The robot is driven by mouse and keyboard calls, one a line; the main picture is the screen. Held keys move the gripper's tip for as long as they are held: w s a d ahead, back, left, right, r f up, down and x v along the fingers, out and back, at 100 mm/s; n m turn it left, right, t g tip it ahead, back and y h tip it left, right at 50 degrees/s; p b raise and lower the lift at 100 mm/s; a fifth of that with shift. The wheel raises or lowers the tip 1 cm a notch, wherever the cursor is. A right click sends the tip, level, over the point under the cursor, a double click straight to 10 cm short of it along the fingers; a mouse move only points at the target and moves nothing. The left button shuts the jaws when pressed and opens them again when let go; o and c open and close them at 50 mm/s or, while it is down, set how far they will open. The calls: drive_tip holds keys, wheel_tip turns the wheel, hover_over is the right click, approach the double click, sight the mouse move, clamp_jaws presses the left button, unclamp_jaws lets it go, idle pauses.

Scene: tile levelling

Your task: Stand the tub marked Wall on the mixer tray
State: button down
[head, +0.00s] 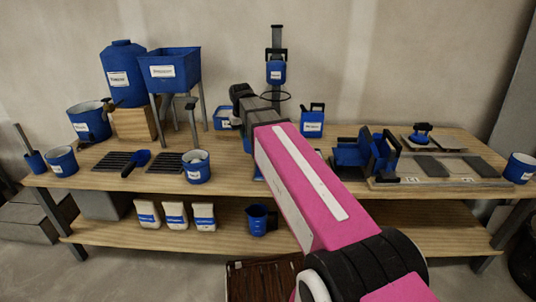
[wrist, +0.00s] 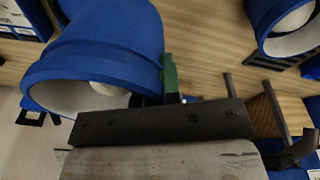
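Several blue tubs with white labels stand on the bench, among them one at the far left (head: 62,160), a larger one behind it (head: 88,123), one near the front (head: 196,168) and one at the right end (head: 520,168). I cannot read which is marked Wall. A mixer-like stand (head: 276,70) rises at the back middle; its tray is hidden behind my pink arm. My gripper is hidden in the head view. In the wrist view, my gripper (wrist: 168,80) shows a green finger piece beside a large, close blue tub (wrist: 95,55). I cannot tell whether it grips it.
A blue tank (head: 122,75) and hopper (head: 170,70) stand at the back left. A board with tiles (head: 430,165) fills the right. Bags (head: 175,214) sit below.

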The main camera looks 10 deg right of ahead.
drive_tip(key=w+d+f, duration=0.1)
drive_tip(key=d, duration=0.2)
drive_tip(key=w+d+f, duration=0.1)
drive_tip(key=d+f, duration=0.1)
drive_tip(key=d, duration=0.1)
drive_tip(key=w+d+f, duration=0.1)
drive_tip(key=d+f, duration=0.1)
drive_tip(key=shift+d+f, duration=0.25)
drive_tip(key=shift+d, duration=0.15)
drive_tip(key=shift+f, duration=2.05)
drive_tip(key=c, duration=1.7)
unclamp_jaws()
drive_tip(key=shift+f, duration=0.1)
drive_tip(key=o, duration=0.4)
drive_tip(key=r, duration=0.4)
drive_tip(key=s+r, duration=0.1)
drive_tip(key=r, duration=0.7)
drive_tip(key=shift+s, duration=0.35)
